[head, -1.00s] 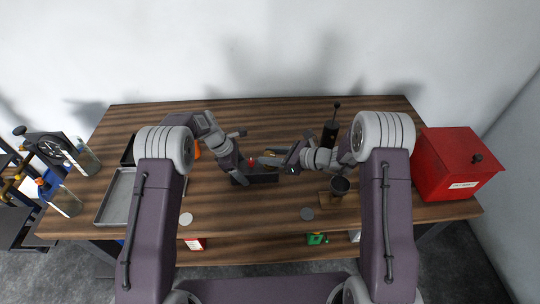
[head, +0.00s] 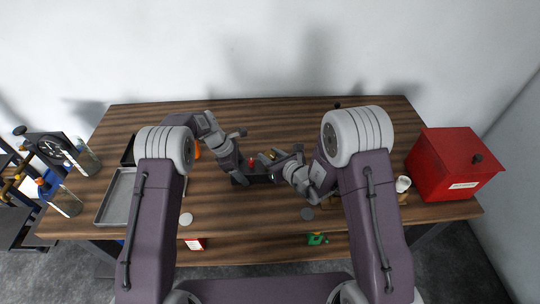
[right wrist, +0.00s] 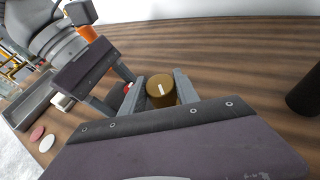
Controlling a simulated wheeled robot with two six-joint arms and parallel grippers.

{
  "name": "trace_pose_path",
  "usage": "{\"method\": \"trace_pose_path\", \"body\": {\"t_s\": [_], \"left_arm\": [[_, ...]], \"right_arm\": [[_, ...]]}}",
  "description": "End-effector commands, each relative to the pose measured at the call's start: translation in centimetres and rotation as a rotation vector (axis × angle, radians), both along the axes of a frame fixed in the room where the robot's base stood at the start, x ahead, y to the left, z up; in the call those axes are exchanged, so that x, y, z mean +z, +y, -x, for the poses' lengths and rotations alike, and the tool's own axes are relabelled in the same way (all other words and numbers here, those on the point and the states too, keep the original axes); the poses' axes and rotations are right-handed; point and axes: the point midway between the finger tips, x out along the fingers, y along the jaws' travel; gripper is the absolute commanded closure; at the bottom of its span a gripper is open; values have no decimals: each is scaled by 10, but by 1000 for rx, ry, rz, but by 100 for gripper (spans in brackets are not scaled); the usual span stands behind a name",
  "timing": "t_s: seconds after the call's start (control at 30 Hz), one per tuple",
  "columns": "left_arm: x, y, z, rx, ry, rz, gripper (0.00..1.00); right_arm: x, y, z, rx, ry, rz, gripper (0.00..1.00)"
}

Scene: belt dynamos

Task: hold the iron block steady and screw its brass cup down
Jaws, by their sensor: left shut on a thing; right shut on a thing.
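The dark iron block (head: 260,179) lies near the middle of the table, partly covered by my arms. My left gripper (head: 243,174) is shut on the block at its left side. The brass cup (right wrist: 160,91), round with a white mark on its top, stands between the two grey fingers of my right gripper (right wrist: 161,98), which is shut on it. In the head view the cup (head: 264,158) is small and partly hidden behind my right gripper. A small red part (head: 251,162) shows beside the cup.
A grey tray (head: 113,197) lies at the left. A red box (head: 455,166) stands at the right, with a white cup (head: 403,183) beside it. A black cylinder (right wrist: 306,92) stands right of my right gripper.

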Motion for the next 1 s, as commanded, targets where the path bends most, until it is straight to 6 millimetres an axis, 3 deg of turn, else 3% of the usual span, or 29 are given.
{"method": "trace_pose_path", "body": {"t_s": [0.4, 0.43, 0.5, 0.83, 1.0], "left_arm": [[-1, -1, 0, 6, 1, 1, 100], [-1, -1, 0, 6, 1, 1, 100], [-1, -1, 0, 6, 2, 1, 100], [-1, 0, 1, 3, 3, 1, 100], [-1, 0, 1, 2, 3, 1, 100]], "right_arm": [[0, 2, 1, 0, -1, 0, 100], [0, 2, 1, 0, -1, 0, 55], [0, 2, 1, 0, -1, 0, 41], [2, -2, 4, -4, 0, 1, 41], [14, -17, 30, -6, -1, 1, 41]]}}
